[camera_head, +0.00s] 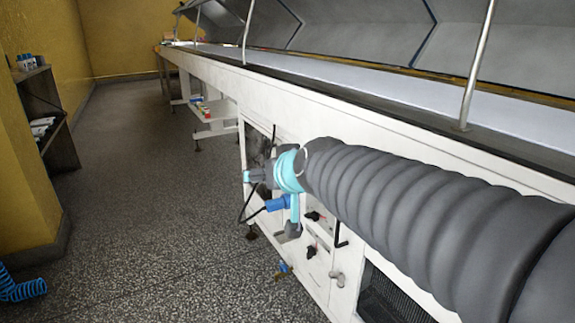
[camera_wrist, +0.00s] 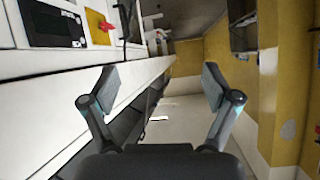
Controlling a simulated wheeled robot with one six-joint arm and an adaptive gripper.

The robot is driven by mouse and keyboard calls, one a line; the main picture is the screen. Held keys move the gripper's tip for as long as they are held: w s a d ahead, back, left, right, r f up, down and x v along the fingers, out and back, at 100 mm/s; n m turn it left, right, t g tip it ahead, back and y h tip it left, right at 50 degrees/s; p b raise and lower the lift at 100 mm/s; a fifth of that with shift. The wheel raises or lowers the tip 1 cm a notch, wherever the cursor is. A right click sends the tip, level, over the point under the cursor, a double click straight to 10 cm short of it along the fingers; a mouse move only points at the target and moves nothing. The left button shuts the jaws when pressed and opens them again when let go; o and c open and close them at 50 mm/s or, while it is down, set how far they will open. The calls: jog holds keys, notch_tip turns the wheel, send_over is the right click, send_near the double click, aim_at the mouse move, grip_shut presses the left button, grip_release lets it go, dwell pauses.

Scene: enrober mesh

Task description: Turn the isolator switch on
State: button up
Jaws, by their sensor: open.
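A red rotary handle on a yellow plate, which looks like the isolator switch (camera_wrist: 104,26), shows at the upper left of the wrist view on a white machine front. Its position, on or off, is too small to tell. My gripper (camera_wrist: 158,84) is open and empty, its two fingers spread wide. The switch lies beyond and to the left of the left finger, apart from it. In the head view my arm reaches along the machine front; I cannot make out the fingers or the yellow plate there.
A dark panel (camera_wrist: 52,24) sits left of the switch. The long white machine (camera_head: 285,118) runs along the right, with small red-and-black fittings (camera_head: 312,250) low on its front. A dark shelf (camera_head: 48,115) stands at the left. The speckled floor (camera_head: 150,200) between is clear.

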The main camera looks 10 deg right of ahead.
jog(key=w+a+r+m+t+h, duration=0.1)
jog(key=w+r+m+t+h, duration=0.3)
jog(key=w, duration=0.9)
jog(key=w+a+r+m+t+h, duration=0.1)
jog(key=w+r+m+t+h, duration=0.3)
jog(key=w, duration=0.9)
notch_tip(320, 180, down, 21)
jog(key=a+m+g+h+p, duration=0.1)
jog(key=a+m+g+h, duration=0.1)
jog(key=m+g+h, duration=0.8)
jog(key=w+d+n+g, duration=0.1)
jog(key=d, duration=0.3)
jog(key=w+d+g+h, duration=0.1)
jog(key=w+d, duration=0.1)
jog(key=d, duration=0.2)
jog(key=w+d+n+g+h, duration=0.1)
jog(key=d+g, duration=0.1)
jog(key=d, duration=0.2)
jog(key=shift+w+d+f+n, duration=0.1)
jog(key=shift+w+d+n, duration=0.15)
jog(key=shift+w+n, duration=0.05)
